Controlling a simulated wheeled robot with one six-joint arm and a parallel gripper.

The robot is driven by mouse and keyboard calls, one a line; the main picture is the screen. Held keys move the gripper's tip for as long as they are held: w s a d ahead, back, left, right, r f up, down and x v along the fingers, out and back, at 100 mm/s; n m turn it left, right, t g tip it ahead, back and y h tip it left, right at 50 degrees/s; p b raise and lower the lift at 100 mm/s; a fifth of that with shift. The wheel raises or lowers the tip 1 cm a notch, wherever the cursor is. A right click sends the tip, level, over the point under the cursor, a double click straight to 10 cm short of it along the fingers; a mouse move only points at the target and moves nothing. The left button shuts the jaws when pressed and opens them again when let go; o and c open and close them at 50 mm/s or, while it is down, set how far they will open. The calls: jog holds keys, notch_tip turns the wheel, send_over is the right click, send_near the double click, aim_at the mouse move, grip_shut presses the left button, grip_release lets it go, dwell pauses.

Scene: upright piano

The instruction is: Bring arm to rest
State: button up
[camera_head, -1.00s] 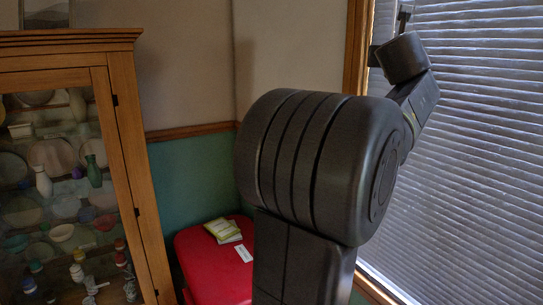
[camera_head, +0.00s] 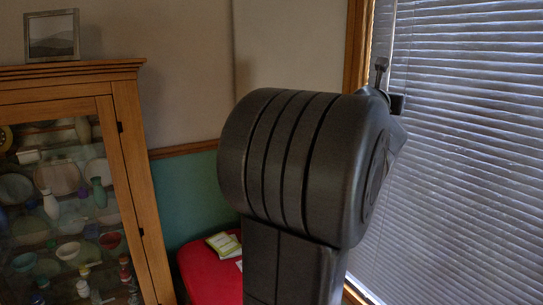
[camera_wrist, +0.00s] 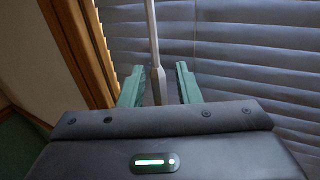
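My arm fills the middle of the head view, with its thick dark joint in front and the forearm mostly hidden behind it. A small dark part of my arm's end shows above the joint, before the window blinds (camera_head: 460,130). In the wrist view my gripper (camera_wrist: 159,82) has its two green fingers apart, pointing toward the blinds (camera_wrist: 250,60). A thin grey rod (camera_wrist: 152,30) shows between the fingers; I cannot tell whether it lies between them or beyond them. I see nothing held.
A wooden glass-front cabinet (camera_head: 130,150) with dishes stands at left, a framed picture (camera_head: 52,36) on top. A red seat (camera_head: 207,280) with booklets (camera_head: 224,244) is below my arm. The wooden window frame (camera_wrist: 78,50) is close to my gripper at its left.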

jog(key=shift+a+r+m+g+h+p, duration=0.15)
jog(key=shift+m+g+h+p, duration=0.3)
jog(key=shift+p, duration=1.85)
jog(key=shift+d+r+m+g+h+p, duration=0.1)
jog(key=shift+m+g+h+p, duration=0.3)
jog(key=shift+p, duration=1.85)
jog(key=shift+f+h+p, duration=0.2)
jog(key=shift+h+p, duration=0.15)
jog(key=shift+p, duration=0.3)
